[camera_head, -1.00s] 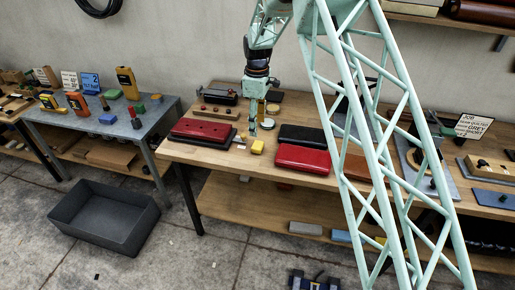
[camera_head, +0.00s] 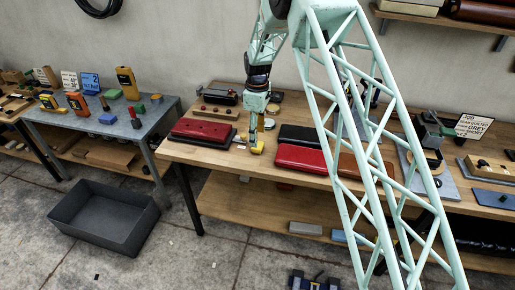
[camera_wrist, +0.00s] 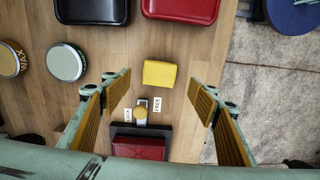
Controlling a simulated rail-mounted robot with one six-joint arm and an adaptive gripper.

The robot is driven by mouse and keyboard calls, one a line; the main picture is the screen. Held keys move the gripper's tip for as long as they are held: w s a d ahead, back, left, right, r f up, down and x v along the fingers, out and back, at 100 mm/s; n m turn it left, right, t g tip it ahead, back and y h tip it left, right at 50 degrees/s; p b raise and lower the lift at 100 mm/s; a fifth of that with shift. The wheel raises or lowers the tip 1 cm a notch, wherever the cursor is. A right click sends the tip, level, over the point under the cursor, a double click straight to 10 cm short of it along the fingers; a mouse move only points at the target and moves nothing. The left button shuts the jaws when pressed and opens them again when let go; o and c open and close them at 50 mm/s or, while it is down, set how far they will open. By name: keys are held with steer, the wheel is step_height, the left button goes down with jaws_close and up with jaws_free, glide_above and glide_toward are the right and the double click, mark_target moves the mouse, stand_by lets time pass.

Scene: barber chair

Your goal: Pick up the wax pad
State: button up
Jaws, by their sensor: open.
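The task's wax pad appears to be the small yellow block (camera_wrist: 160,74), which lies flat on the wooden bench top. In the head view, the yellow block (camera_head: 257,148) is near the bench's front edge, partly covered by a finger. My gripper (camera_wrist: 160,84) is open and empty. In the wrist view its two fingers stand wide on either side of the block, with clear gaps on both sides. In the head view my gripper (camera_head: 253,140) points down right at the block; the exact height gap cannot be told.
A red pad (camera_head: 303,160) and a dark pad (camera_wrist: 91,10) lie close by. Round tins (camera_wrist: 66,62) stand left in the wrist view. A small fixture with LOCK and FREE labels (camera_wrist: 140,112) sits close beside the block. A grey bin (camera_head: 105,215) is on the floor.

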steer(key=shift+f, duration=2.55)
steer(key=shift+c, duration=0.5)
steer(key=c, duration=0.7)
